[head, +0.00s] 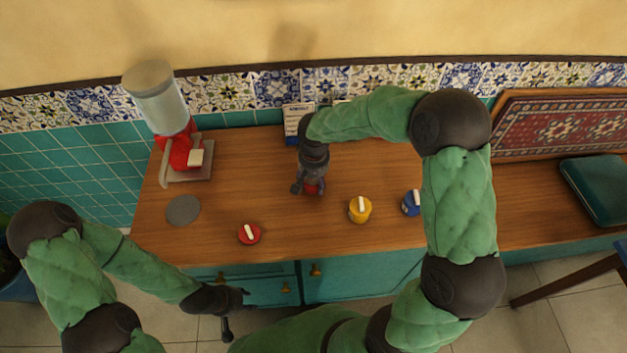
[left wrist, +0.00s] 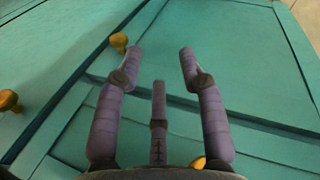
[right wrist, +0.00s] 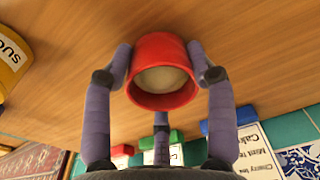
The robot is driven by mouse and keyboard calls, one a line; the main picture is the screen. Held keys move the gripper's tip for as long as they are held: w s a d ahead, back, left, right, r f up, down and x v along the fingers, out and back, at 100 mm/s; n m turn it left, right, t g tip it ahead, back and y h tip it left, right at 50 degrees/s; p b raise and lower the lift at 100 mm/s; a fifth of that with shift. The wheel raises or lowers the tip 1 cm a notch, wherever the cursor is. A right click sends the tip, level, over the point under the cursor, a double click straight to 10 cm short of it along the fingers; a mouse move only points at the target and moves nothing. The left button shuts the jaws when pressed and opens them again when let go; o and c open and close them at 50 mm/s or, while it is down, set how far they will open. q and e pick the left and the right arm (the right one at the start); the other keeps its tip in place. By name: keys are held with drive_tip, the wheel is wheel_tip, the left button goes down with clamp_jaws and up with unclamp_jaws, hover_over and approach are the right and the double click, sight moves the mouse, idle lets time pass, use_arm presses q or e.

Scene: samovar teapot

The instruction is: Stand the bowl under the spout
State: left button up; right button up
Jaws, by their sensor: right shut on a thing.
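A red bowl (right wrist: 163,75) with a pale inside is between the fingers of my right gripper (right wrist: 164,68), its mouth turned toward the wrist camera. In the head view this bowl (head: 313,187) is mostly hidden under my right gripper (head: 311,188), over the middle of the counter; I cannot tell whether it touches the wood. A dispenser (head: 178,150) with a clear tank and red body stands at the counter's left; its spout is not clearly visible. My left gripper (head: 234,312) is open and empty in front of the cabinet, its fingers apart in the left wrist view (left wrist: 160,60).
A grey disc (head: 183,210) lies before the dispenser. Red (head: 247,235), yellow (head: 359,212) and blue (head: 408,206) pots stand along the front. A card (head: 292,120) stands behind my right gripper. A teal cushion (head: 596,187) is at right. Wood between disc and bowl is clear.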

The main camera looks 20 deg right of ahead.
drive_tip(key=shift+f, duration=0.15)
drive_tip(key=o, duration=1.4)
drive_tip(key=shift+o, duration=0.2)
